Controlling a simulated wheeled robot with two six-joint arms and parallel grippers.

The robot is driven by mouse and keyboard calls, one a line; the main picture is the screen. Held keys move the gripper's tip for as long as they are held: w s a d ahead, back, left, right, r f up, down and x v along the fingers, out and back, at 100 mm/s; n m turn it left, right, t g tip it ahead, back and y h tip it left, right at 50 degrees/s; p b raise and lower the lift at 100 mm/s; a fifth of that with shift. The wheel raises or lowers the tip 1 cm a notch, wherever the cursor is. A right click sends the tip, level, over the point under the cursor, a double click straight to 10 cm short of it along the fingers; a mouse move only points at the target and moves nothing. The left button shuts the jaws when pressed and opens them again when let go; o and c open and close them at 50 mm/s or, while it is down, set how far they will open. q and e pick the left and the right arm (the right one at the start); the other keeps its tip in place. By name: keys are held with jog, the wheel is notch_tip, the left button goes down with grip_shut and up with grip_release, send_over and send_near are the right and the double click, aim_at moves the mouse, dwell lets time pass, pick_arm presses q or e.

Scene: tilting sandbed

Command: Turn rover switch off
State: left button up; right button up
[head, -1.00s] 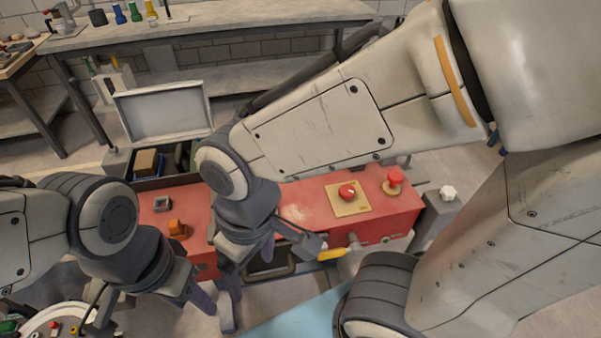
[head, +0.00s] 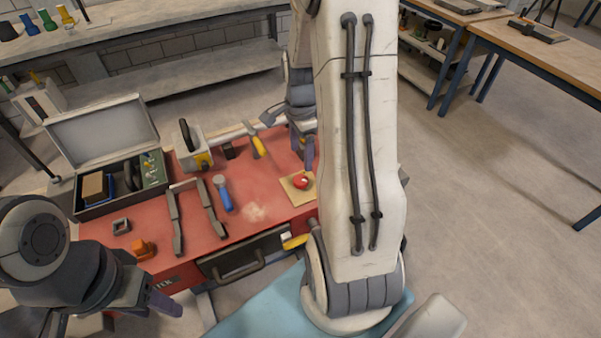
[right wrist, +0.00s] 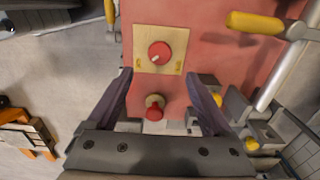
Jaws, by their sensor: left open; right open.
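The switch is a round red knob (head: 301,181) on a tan square plate (head: 291,193) on top of the red bench, near its right end. In the right wrist view the knob (right wrist: 159,51) shows a pale mark toward its lower left. A second red button (right wrist: 154,112) on a tan base sits nearer the gripper, between the fingers in that picture. My right gripper (right wrist: 158,76) is open and empty above the bench end, apart from the knob. In the head view the right gripper (head: 289,135) is partly hidden by my arm. My left gripper (head: 112,318) is open and empty at the lower left.
A yellow handle (right wrist: 255,23) lies at upper right in the wrist view. Open floor lies right.

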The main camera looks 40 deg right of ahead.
aim_at(301, 180)
notch_tip(301, 180, down, 9)
jog(key=shift+f+p, duration=0.2)
jog(key=shift+p, duration=0.1)
grip_shut()
